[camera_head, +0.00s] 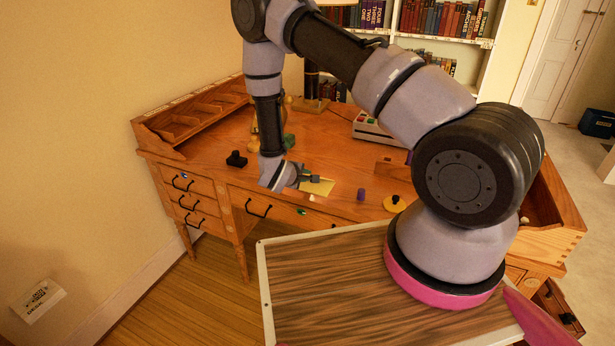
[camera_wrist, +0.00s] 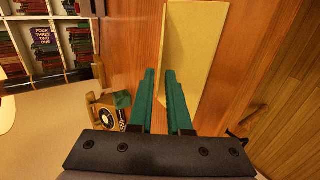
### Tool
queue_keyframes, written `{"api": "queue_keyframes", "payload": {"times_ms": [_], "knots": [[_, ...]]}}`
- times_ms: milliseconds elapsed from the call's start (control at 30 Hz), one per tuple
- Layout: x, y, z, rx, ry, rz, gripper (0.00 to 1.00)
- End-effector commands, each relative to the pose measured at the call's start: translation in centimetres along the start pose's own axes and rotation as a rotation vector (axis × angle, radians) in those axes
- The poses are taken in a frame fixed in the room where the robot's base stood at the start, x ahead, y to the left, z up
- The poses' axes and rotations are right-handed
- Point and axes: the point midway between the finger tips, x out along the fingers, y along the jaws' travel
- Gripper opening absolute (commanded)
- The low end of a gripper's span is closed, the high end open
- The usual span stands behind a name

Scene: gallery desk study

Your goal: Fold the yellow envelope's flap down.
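The yellow envelope (camera_head: 322,188) lies on the desk near its front edge. In the wrist view its pale body (camera_wrist: 198,45) fills the top middle, and a narrow raised flap (camera_wrist: 162,35) stands along its left side. My gripper (camera_head: 312,178) is low over the envelope in the head view. In the wrist view its two teal fingers (camera_wrist: 160,74) are a small gap apart, with the flap's line running toward that gap. Whether the fingers touch the flap is not clear. The fingers partly hide the near end of the envelope.
On the desk (camera_head: 225,170) are a black object (camera_head: 236,159), a purple cylinder (camera_head: 361,194), a yellow disc with a dark knob (camera_head: 394,204) and a grey device with coloured buttons (camera_head: 375,129). A wooden pigeonhole rack (camera_head: 190,117) lines the left side. Bare wood lies left of the envelope.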

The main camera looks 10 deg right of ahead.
Motion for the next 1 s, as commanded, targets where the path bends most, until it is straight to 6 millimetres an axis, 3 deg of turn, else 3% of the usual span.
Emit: {"api": "queue_keyframes", "payload": {"times_ms": [233, 500, 533, 567, 600, 1000], "knots": [[2.2, 0.0, 0.0, 0.0, 0.0, -0.001, 0.16], [2.4, 0.0, 0.0, 0.001, 0.0, 0.0, 0.16], [2.4, 0.0, 0.0, 0.001, 0.0, 0.0, 0.12], [2.4, 0.0, 0.0, 0.001, 0.0, 0.0, 0.01], [2.4, 0.0, 0.0, 0.001, 0.0, 0.0, 0.0], [2.4, 0.0, 0.0, 0.001, 0.0, 0.0, 0.0]]}}
